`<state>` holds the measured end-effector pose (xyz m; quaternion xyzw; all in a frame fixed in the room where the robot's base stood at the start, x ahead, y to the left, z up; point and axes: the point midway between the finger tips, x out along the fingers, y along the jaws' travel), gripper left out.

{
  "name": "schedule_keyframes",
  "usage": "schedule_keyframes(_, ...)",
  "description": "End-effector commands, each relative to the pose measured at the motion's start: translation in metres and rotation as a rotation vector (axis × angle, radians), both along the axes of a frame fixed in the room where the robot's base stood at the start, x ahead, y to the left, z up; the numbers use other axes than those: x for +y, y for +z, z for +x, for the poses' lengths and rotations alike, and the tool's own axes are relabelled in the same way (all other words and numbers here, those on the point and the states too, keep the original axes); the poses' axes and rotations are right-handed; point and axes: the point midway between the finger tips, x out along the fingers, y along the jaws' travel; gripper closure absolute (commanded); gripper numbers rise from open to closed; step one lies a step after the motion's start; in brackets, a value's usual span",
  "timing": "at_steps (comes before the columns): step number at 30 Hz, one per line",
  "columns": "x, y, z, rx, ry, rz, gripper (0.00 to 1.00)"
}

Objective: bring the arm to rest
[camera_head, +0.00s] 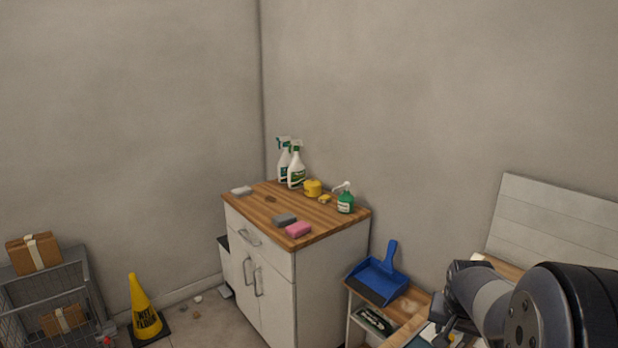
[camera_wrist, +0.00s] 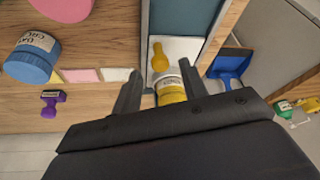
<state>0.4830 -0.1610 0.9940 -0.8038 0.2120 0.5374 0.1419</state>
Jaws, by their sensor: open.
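My arm reaches in at the lower right of the head view. My gripper (camera_wrist: 160,82) shows in the wrist view with its two dark fingers apart. A yellow bottle (camera_wrist: 172,91) with a white label lies in line with the gap between the fingers; whether it touches them I cannot tell. Beyond it, a yellow piece (camera_wrist: 159,57) lies over a pale surface. In the head view the gripper end is partly cut off by the bottom edge, over the low wooden counter.
In the wrist view a blue jar (camera_wrist: 32,60), a purple stamp (camera_wrist: 50,103) and coloured notes (camera_wrist: 82,75) are on wood at left. A yellow wet-floor cone (camera_head: 143,308) stands at left. Upper wall space is clear.

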Motion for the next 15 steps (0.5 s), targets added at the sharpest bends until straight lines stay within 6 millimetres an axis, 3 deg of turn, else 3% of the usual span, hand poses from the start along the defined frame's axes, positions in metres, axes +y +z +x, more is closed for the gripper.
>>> schedule_keyframes(3,-0.003,-0.017,0.005,0.003,0.000,0.001,0.59)
schedule_keyframes(9,0.017,-0.014,-0.010,0.000,0.003,-0.001,0.59)
schedule_keyframes(15,0.021,-0.014,-0.014,-0.001,0.000,0.000,0.59)
